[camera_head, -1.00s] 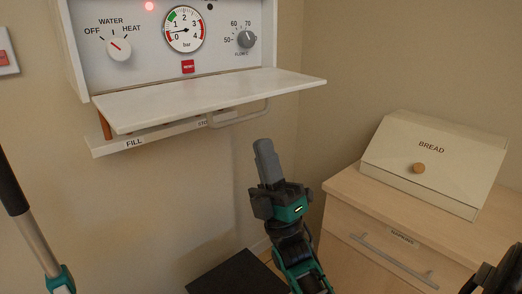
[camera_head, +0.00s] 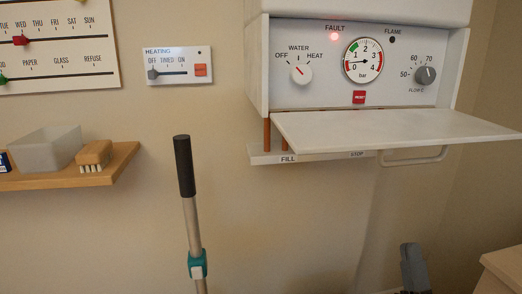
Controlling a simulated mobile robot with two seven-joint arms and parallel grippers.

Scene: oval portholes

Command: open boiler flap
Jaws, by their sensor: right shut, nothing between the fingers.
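The white boiler (camera_head: 257,66) hangs on the wall at the upper right. Its flap (camera_head: 390,131) is folded down and juts out roughly level below the control panel (camera_head: 318,75). The panel shows a lit red fault lamp, a water knob, a pressure gauge, a red reset button and a flow knob. My right gripper (camera_head: 409,250) shows at the lower right, below the flap and apart from it. Its fingers point up and are shut, with nothing between them. The rest of that arm is out of the picture. My left gripper does not show.
A filling strip marked FILL and STOP (camera_head: 276,159) and a grey looped pipe (camera_head: 420,160) sit under the flap. A black-handled pole (camera_head: 183,168) stands at centre left. A shelf (camera_head: 122,163) with a tub and brush, and a heating switch plate (camera_head: 178,66), are left. A wooden cabinet (camera_head: 505,270) is lower right.

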